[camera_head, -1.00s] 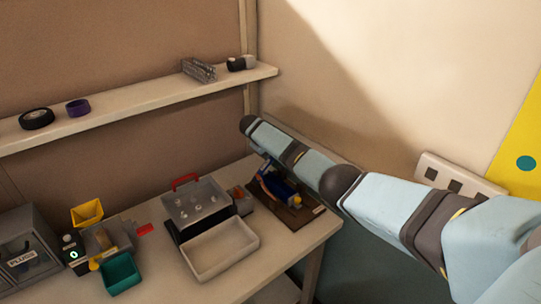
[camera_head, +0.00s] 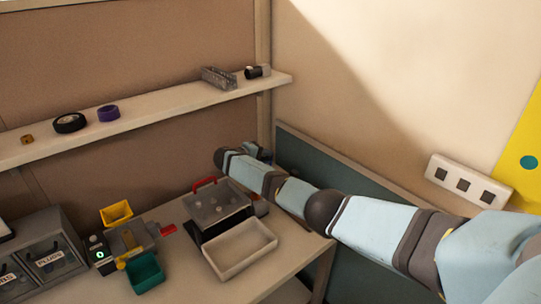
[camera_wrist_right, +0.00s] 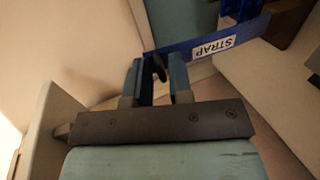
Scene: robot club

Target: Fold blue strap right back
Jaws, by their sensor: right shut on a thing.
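The blue strap (camera_wrist_right: 246,31) shows in the right wrist view. It carries a white label reading "STRAP" and runs from the upper right to just beyond my fingertips. My right gripper (camera_wrist_right: 158,80) is shut on the strap; a dark piece also shows between its fingers. The arm hides the strap there. My left gripper is in neither view.
A grey case with a red handle (camera_head: 215,207) and a pale empty tray (camera_head: 240,250) stand left of my arm. A yellow bin (camera_head: 116,212) and a green bin (camera_head: 145,272) are farther left. The shelf (camera_head: 150,112) is above, and a wall socket strip (camera_head: 465,183) is at right.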

